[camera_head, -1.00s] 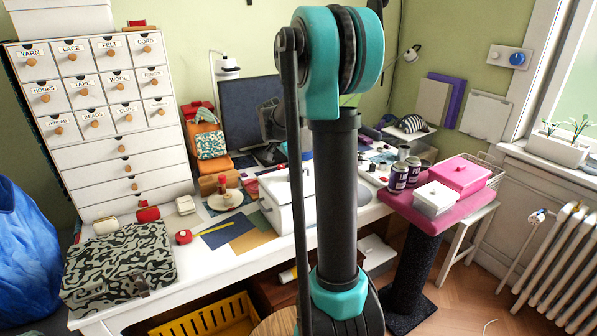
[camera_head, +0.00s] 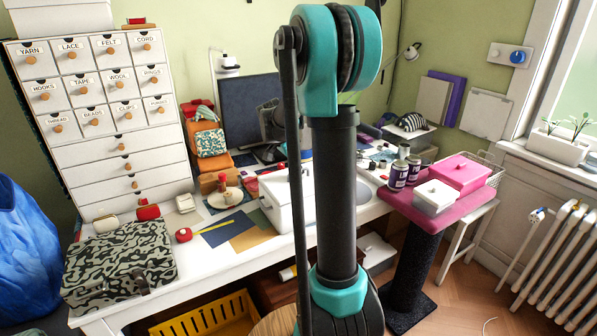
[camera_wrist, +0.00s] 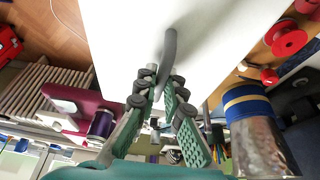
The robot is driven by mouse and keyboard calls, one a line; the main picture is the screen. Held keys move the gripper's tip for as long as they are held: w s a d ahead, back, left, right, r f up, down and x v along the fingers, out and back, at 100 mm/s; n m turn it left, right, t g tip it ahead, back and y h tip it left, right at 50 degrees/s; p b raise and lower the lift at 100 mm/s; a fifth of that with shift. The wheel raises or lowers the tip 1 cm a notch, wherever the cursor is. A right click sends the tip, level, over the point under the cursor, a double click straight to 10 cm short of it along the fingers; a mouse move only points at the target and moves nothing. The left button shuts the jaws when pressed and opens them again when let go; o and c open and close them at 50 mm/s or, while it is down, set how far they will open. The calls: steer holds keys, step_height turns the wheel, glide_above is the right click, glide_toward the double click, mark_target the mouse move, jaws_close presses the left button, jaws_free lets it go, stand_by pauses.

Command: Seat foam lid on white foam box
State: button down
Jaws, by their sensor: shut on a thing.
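The white foam box (camera_head: 280,215) stands on the white table, partly hidden behind my arm, with a thin handle on its left side. A broad flat white surface with a grey handle, which looks like the foam lid (camera_wrist: 125,45), fills the upper middle of the wrist view. My gripper (camera_wrist: 160,85) is shut on the grey handle (camera_wrist: 170,50) of the lid. In the head view my arm hides the gripper and most of the lid, so I cannot tell whether the lid touches the box rim or how it lines up.
A drawer cabinet (camera_head: 112,150) stands behind.

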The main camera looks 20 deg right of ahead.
steer(key=shift+f, duration=0.1)
steer(key=c, duration=1.6)
jaws_free()
steer(key=shift+o, duration=0.2)
